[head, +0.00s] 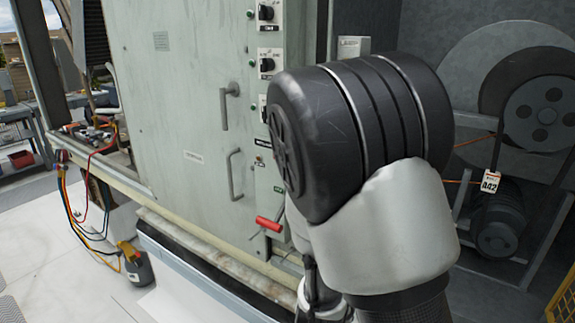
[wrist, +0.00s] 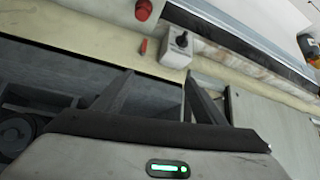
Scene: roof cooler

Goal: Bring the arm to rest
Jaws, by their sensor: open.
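My arm (head: 370,180) fills the middle right of the head view, with a black joint above a silver link. It is bent and reaches down out of the bottom of the picture. My gripper (wrist: 159,75) shows in the wrist view with its two dark fingers spread apart and nothing between them. In the head view I cannot make out the gripper's fingers. No object is held.
A pale green cabinet (head: 185,110) with a red-handled lever (head: 269,223) stands left of my arm. A belt-driven pulley (head: 541,113) is at right. The wrist view shows a grey switch box (wrist: 178,50) and red knob (wrist: 144,10) beyond the fingers.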

